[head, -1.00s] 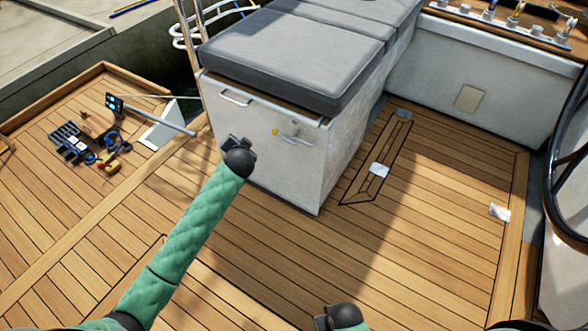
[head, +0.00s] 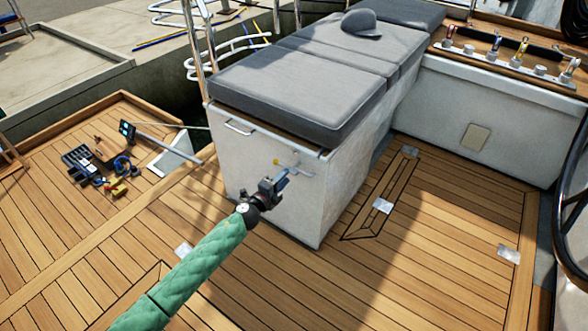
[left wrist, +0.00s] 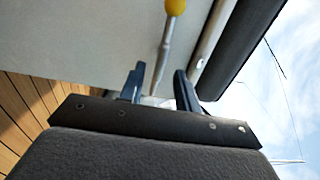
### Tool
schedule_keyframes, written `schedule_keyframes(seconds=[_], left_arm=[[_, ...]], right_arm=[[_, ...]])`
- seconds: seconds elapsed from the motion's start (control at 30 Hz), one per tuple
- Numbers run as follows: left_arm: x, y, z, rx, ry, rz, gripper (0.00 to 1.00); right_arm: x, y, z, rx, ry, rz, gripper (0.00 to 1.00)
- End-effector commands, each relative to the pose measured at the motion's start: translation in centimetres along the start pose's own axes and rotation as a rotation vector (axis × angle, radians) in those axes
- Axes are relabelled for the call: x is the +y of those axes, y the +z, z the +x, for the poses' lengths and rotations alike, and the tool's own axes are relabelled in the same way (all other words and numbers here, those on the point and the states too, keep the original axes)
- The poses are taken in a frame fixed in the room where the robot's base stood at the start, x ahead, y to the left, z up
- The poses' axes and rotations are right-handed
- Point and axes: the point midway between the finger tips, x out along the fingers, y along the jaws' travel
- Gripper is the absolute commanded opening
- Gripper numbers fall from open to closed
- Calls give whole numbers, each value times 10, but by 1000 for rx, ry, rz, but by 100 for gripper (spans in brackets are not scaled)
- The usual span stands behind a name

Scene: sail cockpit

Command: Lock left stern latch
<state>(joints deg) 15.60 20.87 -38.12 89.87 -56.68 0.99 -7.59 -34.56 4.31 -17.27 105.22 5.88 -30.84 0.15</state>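The latch I can make out is a thin metal lever with a yellow knob (head: 276,161) on the end face of the white seat box (head: 262,210). In the left wrist view the yellow knob (left wrist: 175,7) is at the top, and its lever (left wrist: 164,50) runs down toward the gap between my fingers. My left gripper (head: 280,181) is just in front of that face, below and beside the lever. Its two fingers are apart in the left wrist view (left wrist: 158,88), with nothing clearly held. I cannot tell whether they touch the lever. My right gripper is not in view.
A grab handle (head: 238,127) is on the same face, up and left. Grey cushions (head: 295,90) cover the box, with a grey cap (head: 360,24) on them. Tools (head: 118,187) lie on the deck at left. The deck right of the box is open.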

Motion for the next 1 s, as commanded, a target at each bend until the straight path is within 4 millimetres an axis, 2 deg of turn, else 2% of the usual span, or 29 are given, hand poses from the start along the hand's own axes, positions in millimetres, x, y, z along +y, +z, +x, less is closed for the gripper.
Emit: schedule_keyframes(seconds=[0.2,0.4,0.6,0.87,1.0], left_arm=[[0,0,33,-1,-1,-2,33],[0,1,57,-3,-1,-1,33],[0,1,67,-3,0,-2,33],[0,1,68,-3,0,-2,33],[0,1,68,-3,0,-2,5]], right_arm=[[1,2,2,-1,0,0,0],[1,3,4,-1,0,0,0],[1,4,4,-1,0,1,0],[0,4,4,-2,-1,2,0],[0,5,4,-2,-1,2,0]])
